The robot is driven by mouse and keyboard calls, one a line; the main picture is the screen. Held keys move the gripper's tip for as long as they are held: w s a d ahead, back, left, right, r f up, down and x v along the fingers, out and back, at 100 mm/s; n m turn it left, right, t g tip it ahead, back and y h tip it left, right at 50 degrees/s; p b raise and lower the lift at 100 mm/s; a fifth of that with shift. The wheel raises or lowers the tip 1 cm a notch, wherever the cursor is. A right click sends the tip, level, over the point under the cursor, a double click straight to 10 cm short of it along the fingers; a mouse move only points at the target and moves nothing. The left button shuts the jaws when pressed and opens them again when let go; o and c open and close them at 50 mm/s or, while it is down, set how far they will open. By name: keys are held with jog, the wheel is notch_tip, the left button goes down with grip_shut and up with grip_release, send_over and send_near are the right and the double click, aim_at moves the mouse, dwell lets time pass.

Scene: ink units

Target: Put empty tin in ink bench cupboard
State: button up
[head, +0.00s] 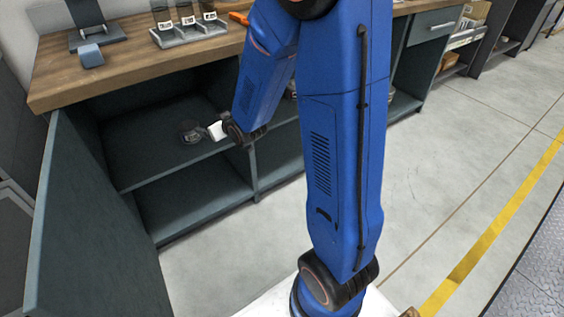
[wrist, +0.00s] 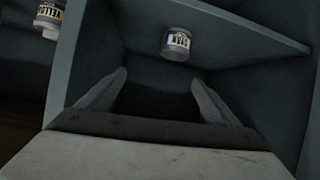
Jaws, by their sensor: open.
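The ink bench cupboard (head: 150,130) stands open, with its door (head: 75,225) swung out at the left. My gripper (wrist: 157,80) reaches into its upper compartment. The two fingers are spread with nothing between them. A grey tin with a pale label (wrist: 177,43) is in the compartment, apart from the fingertips; its label looks upside down in the wrist view. Whether it is empty cannot be told. In the head view a dark, round shape (head: 190,132) shows beyond my gripper's pale body, too unclear to separate tin from fingers.
Another labelled tin (wrist: 47,18) is at the upper left of the wrist view, beyond a dividing panel. A rack of labelled jars (head: 187,32) and a small stand (head: 97,36) are on the wooden benchtop (head: 130,65). The lower compartment (head: 190,200) looks clear.

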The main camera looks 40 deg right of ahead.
jog(key=s+r+g, duration=0.2)
jog(key=s+r, duration=0.2)
jog(key=s, duration=0.9)
jog(key=s+d+r+m+g, duration=0.1)
jog(key=s+r+g, duration=0.2)
jog(key=s, duration=1)
jog(key=s+r+g, duration=0.3)
jog(key=s+r, duration=0.2)
jog(key=s, duration=0.9)
jog(key=shift+d+m+h, duration=0.15)
jog(key=shift+m+h, duration=0.25)
